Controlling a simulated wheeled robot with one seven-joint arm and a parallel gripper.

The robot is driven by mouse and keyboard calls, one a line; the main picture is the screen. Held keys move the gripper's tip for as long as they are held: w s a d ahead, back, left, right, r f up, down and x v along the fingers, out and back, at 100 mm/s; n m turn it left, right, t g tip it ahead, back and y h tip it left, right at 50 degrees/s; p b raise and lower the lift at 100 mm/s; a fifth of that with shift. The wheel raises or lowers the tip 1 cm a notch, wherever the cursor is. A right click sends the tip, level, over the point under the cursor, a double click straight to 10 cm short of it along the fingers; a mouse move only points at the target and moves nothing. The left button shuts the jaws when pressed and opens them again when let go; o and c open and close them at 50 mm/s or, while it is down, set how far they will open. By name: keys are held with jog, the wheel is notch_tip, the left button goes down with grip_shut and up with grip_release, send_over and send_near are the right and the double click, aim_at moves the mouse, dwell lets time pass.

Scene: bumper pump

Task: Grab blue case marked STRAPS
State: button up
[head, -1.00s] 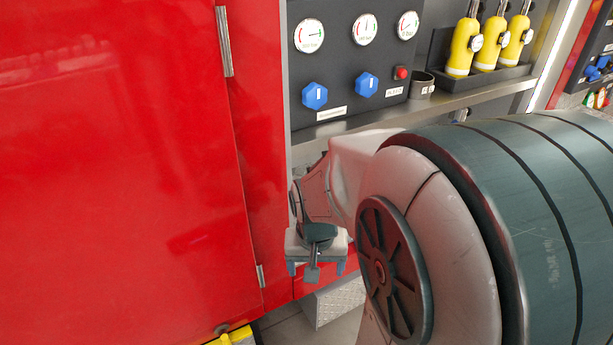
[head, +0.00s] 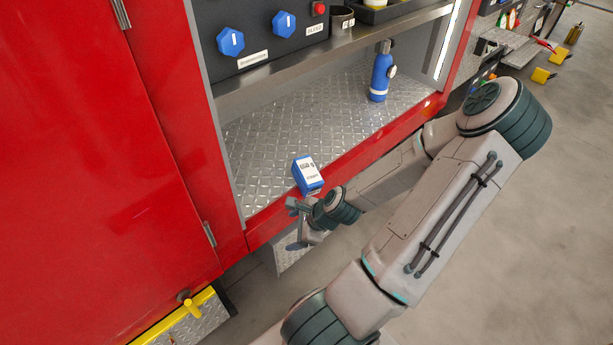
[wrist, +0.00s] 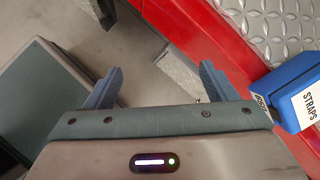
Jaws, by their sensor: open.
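The blue case (head: 308,176) with a white label stands near the front edge of the diamond-plate shelf in the head view. In the wrist view the blue case (wrist: 291,91) is at the right edge, partly cut off, and its label reads STRAPS. My gripper (head: 296,226) is just outside the shelf's red front edge, below and slightly left of the case. In the wrist view my gripper (wrist: 160,86) has its two fingers wide apart with nothing between them. The case lies to the right of the right finger, apart from it.
The diamond-plate shelf (head: 262,150) is mostly clear. A blue bottle (head: 381,72) stands farther back to the right. The red lip (head: 345,165) borders the shelf, and a red door (head: 90,180) is on the left. A panel with blue knobs (head: 231,42) overhangs the shelf.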

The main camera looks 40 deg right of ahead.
jog(key=w+d+r+m+t+h, duration=0.2)
jog(key=d+r+m+t, duration=0.15)
jog(key=d+m, duration=0.3)
jog(key=m+t+h, duration=0.4)
jog(key=m, duration=0.3)
send_near(309, 171)
jog(key=shift+g, duration=0.25)
jog(key=b+x, duration=0.2)
jog(key=x, duration=0.3)
jog(key=shift+w+f, duration=0.15)
jog(key=shift+w, duration=0.2)
jog(key=shift+b+x, duration=0.55)
jog(key=shift+x, duration=2.3)
jog(key=c, duration=1.3)
jog(key=shift+c, duration=1.2)
jog(key=shift+r, duration=0.25)
